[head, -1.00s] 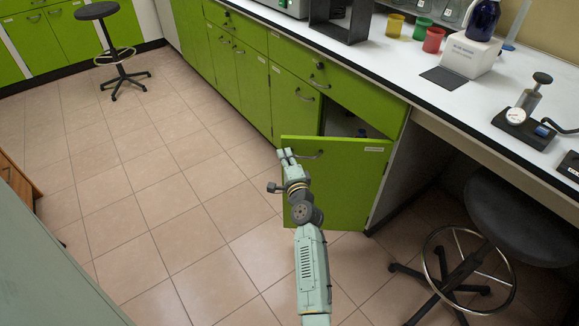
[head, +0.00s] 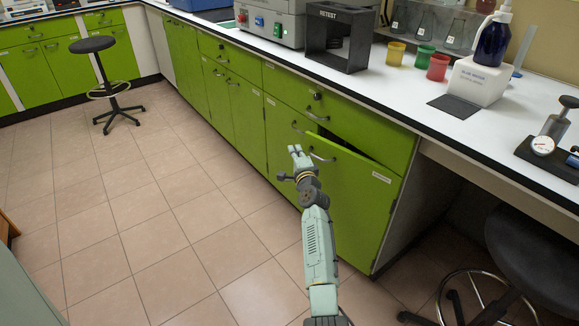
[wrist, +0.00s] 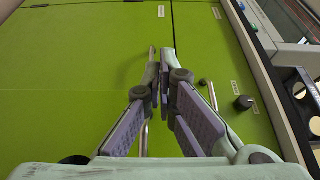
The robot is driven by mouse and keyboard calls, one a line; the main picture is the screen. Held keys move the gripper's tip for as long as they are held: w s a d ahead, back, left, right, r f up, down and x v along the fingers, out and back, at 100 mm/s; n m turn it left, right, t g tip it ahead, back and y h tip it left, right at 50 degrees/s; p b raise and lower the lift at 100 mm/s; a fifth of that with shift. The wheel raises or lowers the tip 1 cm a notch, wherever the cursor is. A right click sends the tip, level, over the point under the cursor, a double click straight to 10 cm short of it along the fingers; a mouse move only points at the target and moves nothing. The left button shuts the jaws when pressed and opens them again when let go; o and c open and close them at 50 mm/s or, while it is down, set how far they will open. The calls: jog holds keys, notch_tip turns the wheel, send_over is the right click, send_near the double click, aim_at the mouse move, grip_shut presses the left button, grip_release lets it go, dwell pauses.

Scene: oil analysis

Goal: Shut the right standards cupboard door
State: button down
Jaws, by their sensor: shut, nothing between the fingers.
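The right standards cupboard door (head: 350,203) is a green panel with a bar handle and a small white label. It stands slightly ajar, with a dark gap along its top and its handle edge a little out from the cabinet front. My gripper (head: 295,151) is shut and empty, in front of the door's handle edge. In the wrist view my gripper (wrist: 159,65) points at green panels split by a narrow seam. I cannot tell whether the fingertips touch the door. The cupboard's inside is almost wholly hidden.
A green drawer front (head: 340,123) lies above the door, under the white worktop (head: 400,97). A dark stool (head: 535,245) stands under the bench at right. Another stool (head: 92,45) stands far left. The tiled floor (head: 170,190) between is clear.

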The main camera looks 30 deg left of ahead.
aim_at(307, 141)
jog(key=shift+m+t+h, duration=0.4)
jog(key=shift+h, duration=0.1)
jog(key=shift+w+d+b, duration=0.15)
jog(key=shift+w+b, duration=1)
jog(key=shift+w, duration=0.75)
jog(key=shift+w+d+b, duration=0.1)
jog(key=shift+w+b, duration=1)
jog(key=shift+w, duration=0.75)
